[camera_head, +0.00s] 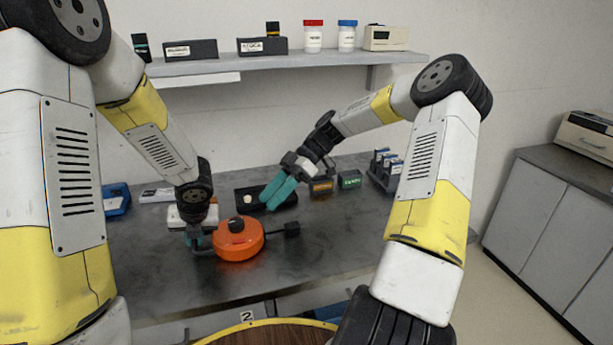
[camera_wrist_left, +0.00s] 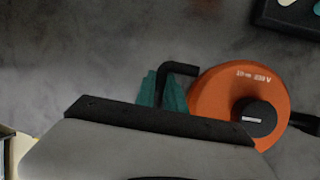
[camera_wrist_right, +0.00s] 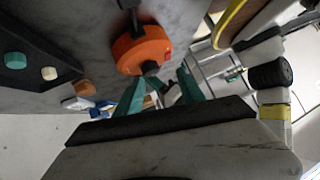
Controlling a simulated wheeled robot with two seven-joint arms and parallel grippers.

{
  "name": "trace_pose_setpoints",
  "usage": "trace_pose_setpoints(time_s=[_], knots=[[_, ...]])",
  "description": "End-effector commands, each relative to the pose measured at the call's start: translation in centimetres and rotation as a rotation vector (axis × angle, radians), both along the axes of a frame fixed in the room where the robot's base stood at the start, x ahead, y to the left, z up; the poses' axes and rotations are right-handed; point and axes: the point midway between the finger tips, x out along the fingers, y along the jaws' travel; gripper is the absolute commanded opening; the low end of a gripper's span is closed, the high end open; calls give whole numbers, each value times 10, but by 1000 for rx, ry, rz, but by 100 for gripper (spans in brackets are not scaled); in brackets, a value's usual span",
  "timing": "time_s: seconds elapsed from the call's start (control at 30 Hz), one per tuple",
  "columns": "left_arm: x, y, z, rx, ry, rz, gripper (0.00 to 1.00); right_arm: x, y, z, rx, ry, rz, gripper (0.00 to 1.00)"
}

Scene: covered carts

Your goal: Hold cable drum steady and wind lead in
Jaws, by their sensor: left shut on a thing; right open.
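The orange cable drum (camera_head: 238,243) lies flat on the dark bench, with a black knob (camera_wrist_left: 255,117) on top. Its black bent handle (camera_wrist_left: 181,68) sticks out on the side towards my left gripper. My left gripper (camera_head: 196,238) is shut on this handle, its teal fingers low beside the drum. The short black lead end (camera_head: 291,229) sticks out from the drum's opposite side. My right gripper (camera_head: 280,190) is open and empty, above and behind the drum, apart from it. The right wrist view also shows the drum (camera_wrist_right: 138,52) beyond its spread teal fingers.
A black tray (camera_head: 246,207) with small round pieces lies behind the drum. Small boxes (camera_head: 350,179) and a dark rack (camera_head: 384,181) stand at the back right; a blue bin (camera_head: 116,199) is at the left. A shelf (camera_head: 290,61) hangs above. The bench right of the drum is clear.

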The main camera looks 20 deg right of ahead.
Motion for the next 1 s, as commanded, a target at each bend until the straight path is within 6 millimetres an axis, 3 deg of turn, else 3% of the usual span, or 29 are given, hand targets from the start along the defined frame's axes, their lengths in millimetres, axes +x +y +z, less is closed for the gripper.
trace_pose_setpoints(time_s=[0.5,1.0], knots=[[0,-1,0,-1,0,-2,0,-43,8,29,-458,153,-257,46],[0,-1,0,-1,0,-2,0,-83,-3,74,-718,187,-671,46]])
